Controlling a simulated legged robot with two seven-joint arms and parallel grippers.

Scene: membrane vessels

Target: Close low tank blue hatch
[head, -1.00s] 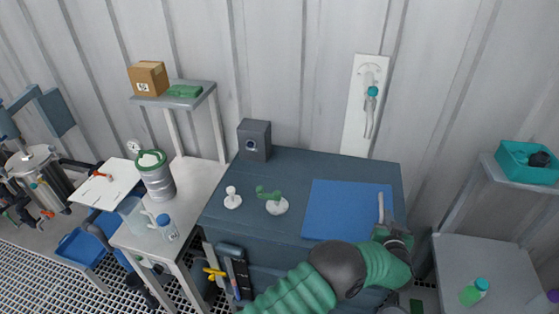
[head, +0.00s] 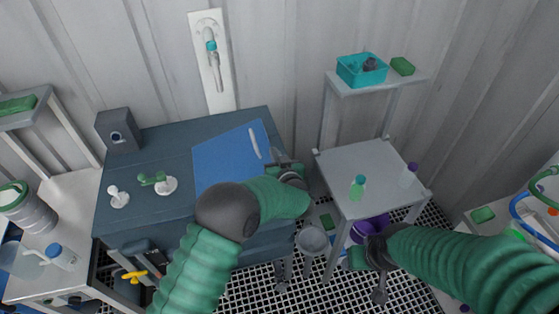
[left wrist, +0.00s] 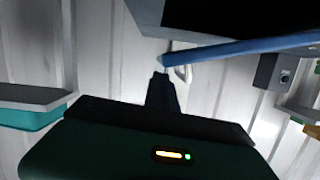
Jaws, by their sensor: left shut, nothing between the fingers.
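The low tank (head: 150,210) is a dark blue box in the head view. Its blue hatch (head: 225,160) has a white bar handle (head: 254,144) near its right edge. In the left wrist view the hatch (left wrist: 240,49) shows edge-on, tilted, with a gap between it and the dark tank top (left wrist: 240,15); it looks partly raised. My left gripper (head: 283,163) is beside the hatch's right edge, shut and empty. Its fingertips (left wrist: 160,76) are close to the hatch's end; contact is unclear. My right gripper (head: 358,257) is low beside the grey table, its fingers unclear.
A shelf above holds a teal bin (head: 361,70). White fittings (head: 118,197) and a grey box (head: 119,130) stand on the tank's left.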

